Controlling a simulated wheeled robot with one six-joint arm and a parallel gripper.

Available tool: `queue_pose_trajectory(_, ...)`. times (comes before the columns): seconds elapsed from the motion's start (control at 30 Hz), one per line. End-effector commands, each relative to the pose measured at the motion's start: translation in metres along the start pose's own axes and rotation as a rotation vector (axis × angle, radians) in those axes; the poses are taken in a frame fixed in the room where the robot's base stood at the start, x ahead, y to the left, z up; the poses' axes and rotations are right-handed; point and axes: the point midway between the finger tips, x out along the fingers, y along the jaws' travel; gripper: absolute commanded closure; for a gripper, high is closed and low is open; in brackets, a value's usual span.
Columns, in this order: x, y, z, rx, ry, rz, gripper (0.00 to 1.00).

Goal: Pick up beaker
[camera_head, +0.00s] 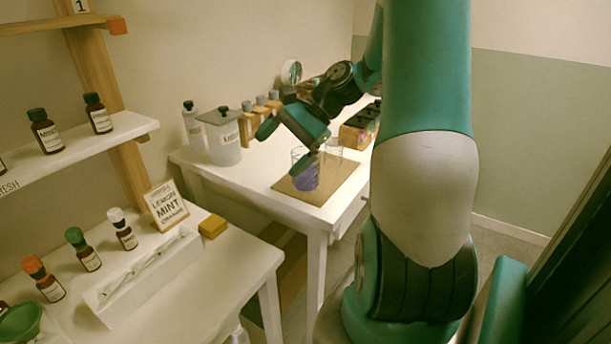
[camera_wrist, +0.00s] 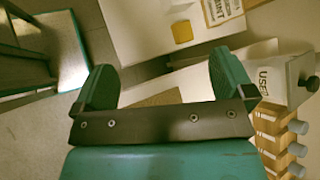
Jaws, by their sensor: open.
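A clear glass beaker (camera_head: 305,178) with purple-blue contents stands upright on a brown mat (camera_head: 338,190) on the white far table. A second, clear glass vessel (camera_head: 334,151) stands just behind it to the right. My gripper (camera_head: 288,146) is above and beside the purple beaker in the head view, its lower finger close to the rim; I cannot tell if they touch. In the wrist view my gripper (camera_wrist: 165,82) has its two teal fingers wide apart with nothing between them. No beaker shows in the wrist view.
Lidded containers (camera_head: 222,135) and a wooden rack of grey-capped tubes (camera_head: 262,108) stand at the table's back left. A wooden box (camera_head: 357,128) stands at the right. The near table holds small bottles, a white tray (camera_head: 140,278), a sign (camera_head: 167,206) and a yellow block (camera_head: 212,226).

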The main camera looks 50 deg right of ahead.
Motion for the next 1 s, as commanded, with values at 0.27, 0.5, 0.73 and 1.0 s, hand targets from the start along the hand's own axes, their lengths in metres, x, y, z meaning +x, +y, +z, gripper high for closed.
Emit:
queue_pose_trajectory(0.27, -0.104, 0.084, -0.119, 0.691, -0.093, -0.416, 0.00)
queue_pose_trajectory(0.5, -0.135, 0.125, -0.143, 0.892, -0.162, -0.566, 0.00)
queue_pose_trajectory(0.73, -0.102, 0.105, -0.147, 0.904, -0.170, -0.568, 0.00)
queue_pose_trajectory(1.0, -0.052, 0.074, -0.153, 0.903, -0.167, -0.568, 0.00)
